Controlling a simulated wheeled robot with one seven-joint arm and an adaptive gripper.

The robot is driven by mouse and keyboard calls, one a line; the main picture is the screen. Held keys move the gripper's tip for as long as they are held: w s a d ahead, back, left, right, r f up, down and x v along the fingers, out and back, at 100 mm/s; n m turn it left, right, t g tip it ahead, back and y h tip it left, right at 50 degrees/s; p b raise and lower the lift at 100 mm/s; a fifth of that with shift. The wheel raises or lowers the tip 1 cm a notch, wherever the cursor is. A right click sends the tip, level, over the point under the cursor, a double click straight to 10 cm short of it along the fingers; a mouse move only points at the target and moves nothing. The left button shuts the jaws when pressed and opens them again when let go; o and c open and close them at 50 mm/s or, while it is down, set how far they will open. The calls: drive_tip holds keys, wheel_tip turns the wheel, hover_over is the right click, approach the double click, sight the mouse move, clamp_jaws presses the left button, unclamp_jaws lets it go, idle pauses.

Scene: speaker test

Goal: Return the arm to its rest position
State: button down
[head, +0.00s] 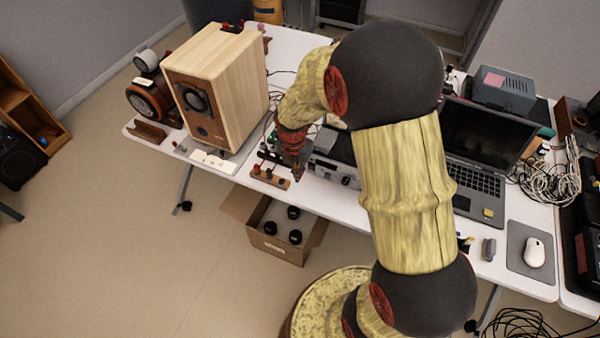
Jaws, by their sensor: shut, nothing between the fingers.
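My arm (405,190) rises from the lower middle, bends at a dark upper joint and reaches down to the left over the table. My gripper (297,172) is at its end, small and dark in this view. It points down just right of the small board with terminals (270,176), in front of the grey bench instrument (335,170). It is shut with nothing in it. Whether the fingertips touch anything below is too small to tell. My arm hides part of the instrument and the middle of the table.
A wooden speaker (232,80) stands at the table's left, right of a red-black device (150,98). An open laptop (485,150), a mouse (534,252) and tangled cables (550,182) lie right. A cardboard box (270,245) with dark round items sits on the floor.

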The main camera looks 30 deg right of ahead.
drive_tip(key=shift+s+a+r, duration=0.15)
drive_tip(key=shift+a+r, duration=0.05)
drive_tip(key=shift+r, duration=0.5)
